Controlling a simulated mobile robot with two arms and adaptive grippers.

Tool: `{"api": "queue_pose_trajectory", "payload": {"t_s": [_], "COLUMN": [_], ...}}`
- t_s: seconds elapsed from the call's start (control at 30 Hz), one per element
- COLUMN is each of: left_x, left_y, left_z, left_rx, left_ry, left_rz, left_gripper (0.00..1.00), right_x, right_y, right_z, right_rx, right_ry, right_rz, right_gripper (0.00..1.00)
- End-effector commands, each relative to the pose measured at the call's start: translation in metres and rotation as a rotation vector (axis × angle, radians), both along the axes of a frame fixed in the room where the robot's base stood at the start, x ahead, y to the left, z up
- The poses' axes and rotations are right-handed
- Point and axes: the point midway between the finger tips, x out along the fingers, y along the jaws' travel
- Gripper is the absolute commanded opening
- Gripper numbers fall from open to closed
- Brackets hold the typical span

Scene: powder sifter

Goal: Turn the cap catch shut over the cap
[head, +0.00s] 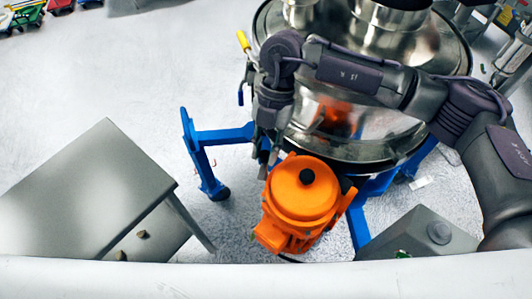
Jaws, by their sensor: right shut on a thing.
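The powder sifter is a round polished steel drum (385,128) on a blue frame (222,137), with an orange motor (303,190) at its front. My right arm reaches across the drum from the right. My right gripper (266,160) points down at the drum's left front side, just behind the motor. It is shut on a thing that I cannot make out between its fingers. I cannot pick out the cap or the cap catch for certain; the arm and gripper cover part of the sifter's left side. My left gripper is not in view.
A yellow-ended handle (243,41) stands at the sifter's left rim. A grey table (85,190) stands at the left and a grey box (425,232) at the lower right. Coloured bins (22,17) are at the upper left. The floor between table and sifter is clear.

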Motion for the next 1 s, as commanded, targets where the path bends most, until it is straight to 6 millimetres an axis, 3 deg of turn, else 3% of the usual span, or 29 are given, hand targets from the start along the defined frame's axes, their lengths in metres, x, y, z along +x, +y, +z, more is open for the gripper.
{"api": "queue_pose_trajectory", "payload": {"t_s": [0.03,0.5,1.0], "left_x": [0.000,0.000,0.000], "left_y": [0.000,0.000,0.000], "left_z": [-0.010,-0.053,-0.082], "left_rx": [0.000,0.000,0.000], "left_ry": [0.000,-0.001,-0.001], "left_rz": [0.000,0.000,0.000], "left_gripper": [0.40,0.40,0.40], "right_x": [0.001,0.001,0.001], "right_y": [0.001,0.003,0.004], "right_z": [-0.004,-0.003,-0.001], "right_rx": [0.001,0.000,0.000], "right_ry": [-0.003,-0.005,-0.004], "right_rz": [0.044,0.487,0.815], "right_gripper": [0.00,0.00,0.00]}}
